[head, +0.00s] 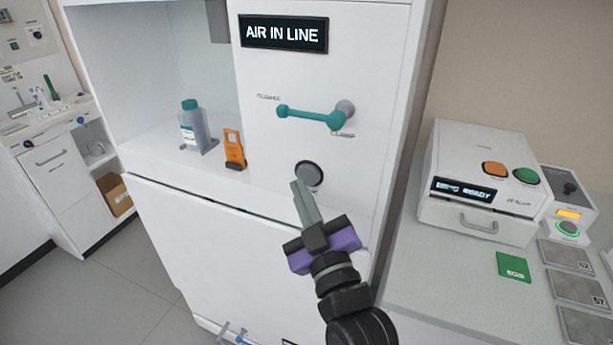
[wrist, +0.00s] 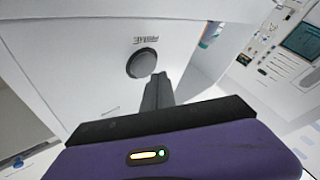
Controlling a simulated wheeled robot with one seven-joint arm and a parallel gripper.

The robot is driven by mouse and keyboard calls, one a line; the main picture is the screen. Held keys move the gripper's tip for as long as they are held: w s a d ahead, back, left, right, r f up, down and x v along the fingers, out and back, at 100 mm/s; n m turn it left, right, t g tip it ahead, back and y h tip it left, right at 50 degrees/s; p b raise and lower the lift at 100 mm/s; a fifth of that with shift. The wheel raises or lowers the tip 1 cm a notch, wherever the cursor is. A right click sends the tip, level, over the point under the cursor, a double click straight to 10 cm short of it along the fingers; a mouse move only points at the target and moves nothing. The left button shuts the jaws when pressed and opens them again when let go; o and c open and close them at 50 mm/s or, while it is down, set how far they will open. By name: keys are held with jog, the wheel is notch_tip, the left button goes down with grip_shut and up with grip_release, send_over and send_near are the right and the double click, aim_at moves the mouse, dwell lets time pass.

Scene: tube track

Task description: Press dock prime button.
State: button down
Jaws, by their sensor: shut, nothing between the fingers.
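In the wrist view the button (wrist: 141,63) shows beside an upside-down "PRIME" label. My gripper (head: 297,187) is shut and empty, its fingertips just below and left of the button in the head view. In the wrist view the fingertips (wrist: 158,78) appear just right of and below the button. I cannot tell whether they touch the panel. The dock's display (head: 284,33) reads "AIR IN LINE".
A teal lever handle (head: 310,115) sticks out above the button. A teal-capped bottle (head: 194,128) and an orange clip-like piece (head: 234,149) stand on the shelf at left. A white machine (head: 480,180) reading "READY" and a green card (head: 513,266) are on the right counter.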

jog(key=shift+w+d+b, duration=0.35)
jog(key=shift+w+b, duration=0.55)
jog(key=shift+b, duration=0.45)
dwell(1.1)
jog(key=shift+s, duration=0.1)
jog(key=shift+s+a+p, duration=0.3)
jog(key=shift+s+p, duration=0.45)
jog(key=shift+p, duration=0.2)
jog(key=shift+s+r+p, duration=0.1)
jog(key=shift+p, duration=0.2)
jog(key=shift+s+a+p, duration=0.3)
jog(key=shift+s+p, duration=0.2)
jog(key=shift+s, duration=0.25)
jog(key=shift+s+a+p, duration=0.3)
jog(key=shift+s+p, duration=0.15)
jog(key=shift+s, duration=0.35)
jog(key=shift+s+a+p, duration=0.3)
jog(key=shift+s+p, duration=0.2)
jog(key=shift+s, duration=0.25)
jog(key=shift+w+d, duration=0.1)
jog(key=shift+d, duration=0.05)
dwell(0.7)
